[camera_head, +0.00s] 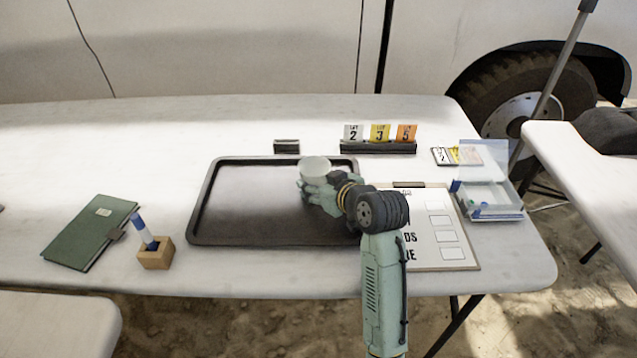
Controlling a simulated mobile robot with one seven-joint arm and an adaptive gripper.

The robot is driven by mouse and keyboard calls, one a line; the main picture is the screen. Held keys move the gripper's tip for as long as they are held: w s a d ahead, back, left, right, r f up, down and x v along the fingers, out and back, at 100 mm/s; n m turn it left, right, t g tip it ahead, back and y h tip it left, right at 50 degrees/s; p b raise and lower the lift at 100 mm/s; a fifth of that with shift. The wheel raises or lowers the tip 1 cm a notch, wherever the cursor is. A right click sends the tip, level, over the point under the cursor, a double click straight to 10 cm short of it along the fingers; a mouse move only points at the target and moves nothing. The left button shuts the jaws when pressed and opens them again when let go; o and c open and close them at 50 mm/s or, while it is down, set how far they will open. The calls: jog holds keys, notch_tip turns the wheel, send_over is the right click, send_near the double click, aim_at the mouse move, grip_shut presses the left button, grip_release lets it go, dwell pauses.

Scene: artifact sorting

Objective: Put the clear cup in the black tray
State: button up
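The clear cup (314,165) shows as a pale, round, translucent shape at the end of my gripper (312,182). My gripper appears shut on it; the fingers are small in this view and partly hidden by the gripper's own body. Both are over the right part of the black tray (225,234), toward its back edge. The tray is a wide, dark, low-rimmed rectangle in the middle of the white table. I cannot tell how high the cup is above the tray floor. The rest of the visible tray is empty. My arm hides its front right corner.
A green book (85,235) and a wooden block (156,258) holding a blue-and-white marker (144,231) are left of the tray. Numbered cards (380,133) stand behind it. A clipboard (456,262) and an open clear box (488,200) are at right.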

jog(key=o, duration=0.5)
jog(key=shift+a+f, duration=0.1)
jog(key=shift+f, duration=0.6)
jog(key=shift+c, duration=0.2)
jog(key=shift+r, duration=0.25)
jog(key=v, duration=0.8)
jog(key=r+b+v, duration=0.1)
jog(key=v, duration=0.3)
jog(key=shift+w+r, duration=0.1)
